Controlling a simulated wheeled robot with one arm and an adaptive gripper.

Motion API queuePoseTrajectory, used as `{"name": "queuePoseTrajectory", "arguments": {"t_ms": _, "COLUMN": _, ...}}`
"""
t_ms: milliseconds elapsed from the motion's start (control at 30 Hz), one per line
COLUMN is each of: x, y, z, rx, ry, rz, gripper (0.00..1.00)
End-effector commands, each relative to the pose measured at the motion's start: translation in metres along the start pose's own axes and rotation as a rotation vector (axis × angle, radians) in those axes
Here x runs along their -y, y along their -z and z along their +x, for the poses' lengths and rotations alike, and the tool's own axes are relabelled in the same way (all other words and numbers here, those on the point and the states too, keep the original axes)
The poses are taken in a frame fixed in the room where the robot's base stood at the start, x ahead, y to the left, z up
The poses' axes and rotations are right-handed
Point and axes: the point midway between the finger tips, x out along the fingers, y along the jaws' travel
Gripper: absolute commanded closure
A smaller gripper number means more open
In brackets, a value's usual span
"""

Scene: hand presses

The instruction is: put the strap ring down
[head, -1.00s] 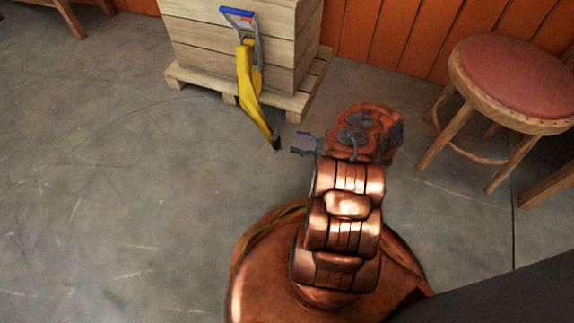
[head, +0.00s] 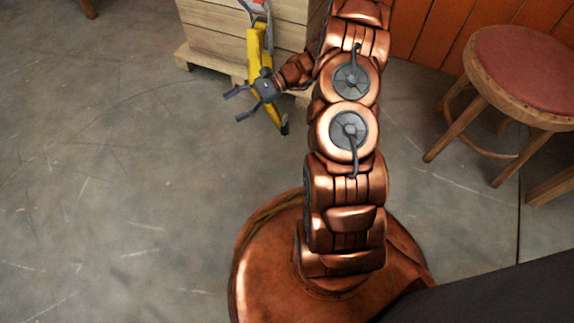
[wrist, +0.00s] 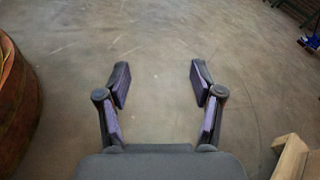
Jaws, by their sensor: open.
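A yellow strap or lever (head: 256,45) hangs down the front of the wooden crate, below a grey and red fitting. Its lower end is a dark tip (head: 284,128) near the floor. I cannot make out a separate ring. My gripper (head: 235,106) is open, with its fingers pointing left, and overlaps the yellow piece in the head view. I cannot tell if they touch. In the wrist view the fingers (wrist: 158,72) are spread with only bare floor between them.
The crate (head: 215,45) stands on a wooden pallet (head: 197,62), whose corner also shows in the wrist view (wrist: 293,160). A red-topped stool (head: 525,65) stands at the right. The concrete floor (head: 110,190) at the left is clear.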

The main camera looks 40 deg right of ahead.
Motion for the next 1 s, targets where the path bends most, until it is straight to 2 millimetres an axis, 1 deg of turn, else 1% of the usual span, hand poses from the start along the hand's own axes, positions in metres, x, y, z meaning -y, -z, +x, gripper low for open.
{"name": "queuePoseTrajectory", "arguments": {"t_ms": 33, "x": -0.002, "y": -0.017, "z": 0.009, "rx": -0.007, "ry": -0.046, "rz": -0.029, "gripper": 0.34}}
{"name": "queuePoseTrajectory", "arguments": {"t_ms": 200, "x": -0.020, "y": -0.060, "z": 0.032, "rx": -0.037, "ry": -0.195, "rz": -0.111, "gripper": 0.34}}
{"name": "queuePoseTrajectory", "arguments": {"t_ms": 367, "x": -0.042, "y": -0.097, "z": 0.048, "rx": -0.073, "ry": -0.331, "rz": -0.193, "gripper": 0.34}}
{"name": "queuePoseTrajectory", "arguments": {"t_ms": 533, "x": -0.069, "y": -0.130, "z": 0.058, "rx": -0.115, "ry": -0.476, "rz": -0.280, "gripper": 0.34}}
{"name": "queuePoseTrajectory", "arguments": {"t_ms": 600, "x": -0.081, "y": -0.144, "z": 0.061, "rx": -0.135, "ry": -0.534, "rz": -0.319, "gripper": 0.34}}
{"name": "queuePoseTrajectory", "arguments": {"t_ms": 767, "x": -0.110, "y": -0.169, "z": 0.062, "rx": -0.181, "ry": -0.663, "rz": -0.407, "gripper": 0.34}}
{"name": "queuePoseTrajectory", "arguments": {"t_ms": 1000, "x": -0.152, "y": -0.200, "z": 0.054, "rx": -0.263, "ry": -0.850, "rz": -0.542, "gripper": 0.34}}
